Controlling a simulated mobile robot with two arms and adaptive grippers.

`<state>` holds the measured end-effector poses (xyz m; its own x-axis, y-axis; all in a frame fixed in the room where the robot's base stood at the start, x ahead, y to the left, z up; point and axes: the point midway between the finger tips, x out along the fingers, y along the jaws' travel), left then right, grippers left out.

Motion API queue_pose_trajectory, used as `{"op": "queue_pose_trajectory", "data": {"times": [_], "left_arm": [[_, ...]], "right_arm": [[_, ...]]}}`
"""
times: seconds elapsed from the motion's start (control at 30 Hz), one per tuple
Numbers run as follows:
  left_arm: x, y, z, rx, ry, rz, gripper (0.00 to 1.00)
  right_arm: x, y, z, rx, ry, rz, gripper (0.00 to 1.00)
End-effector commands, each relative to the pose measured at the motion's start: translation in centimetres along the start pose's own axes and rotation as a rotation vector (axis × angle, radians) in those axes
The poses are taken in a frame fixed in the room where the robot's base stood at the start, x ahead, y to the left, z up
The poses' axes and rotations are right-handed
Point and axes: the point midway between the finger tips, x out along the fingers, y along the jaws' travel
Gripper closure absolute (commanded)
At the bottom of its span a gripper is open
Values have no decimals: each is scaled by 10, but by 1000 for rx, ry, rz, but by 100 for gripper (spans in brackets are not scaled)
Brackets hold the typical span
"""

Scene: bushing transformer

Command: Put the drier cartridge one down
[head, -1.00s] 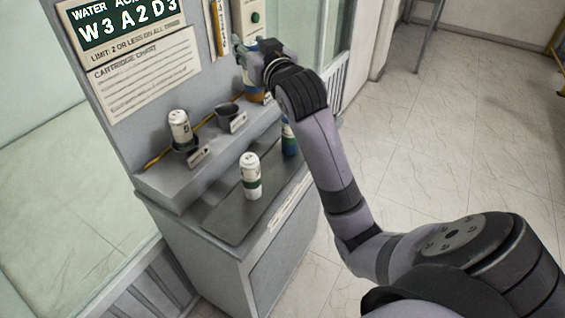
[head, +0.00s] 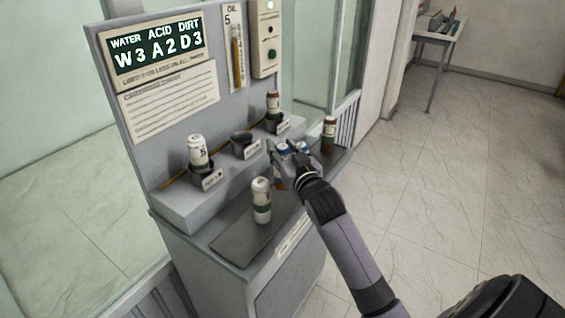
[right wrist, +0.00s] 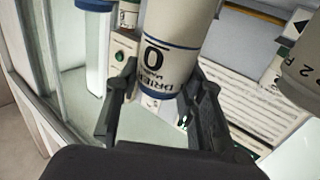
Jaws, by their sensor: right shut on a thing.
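My right gripper (head: 284,158) is over the tray at the front of the grey bench. In the right wrist view its two dark fingers (right wrist: 155,115) are shut on a white drier cartridge (right wrist: 172,40) with a dark blue band. Its label shows "DRIER" and a mark like 0. In the head view the gripper covers most of this cartridge (head: 281,180), and I cannot tell whether it touches the tray. My left gripper is out of view.
The tray (head: 245,243) is bare at its front left. A green-banded cartridge (head: 197,152) fills the left socket, and a brown-banded one (head: 273,106) the right. The middle socket (head: 244,146) looks empty. A brown cartridge (head: 329,134) stands at the right.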

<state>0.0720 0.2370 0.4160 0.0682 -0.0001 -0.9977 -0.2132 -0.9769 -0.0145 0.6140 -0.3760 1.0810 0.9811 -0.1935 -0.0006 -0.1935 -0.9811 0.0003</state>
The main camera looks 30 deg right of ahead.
Motion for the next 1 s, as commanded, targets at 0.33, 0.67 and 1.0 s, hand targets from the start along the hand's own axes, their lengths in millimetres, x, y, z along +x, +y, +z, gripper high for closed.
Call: {"op": "queue_pose_trajectory", "data": {"times": [0.33, 0.67, 1.0], "left_arm": [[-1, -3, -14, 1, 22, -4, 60], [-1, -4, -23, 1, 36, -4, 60], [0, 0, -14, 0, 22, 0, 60]], "right_arm": [[0, 0, 42, 0, 0, 0, 100], [0, 0, 45, 0, 2, 0, 100], [0, 0, 48, 0, -1, 0, 47]]}}
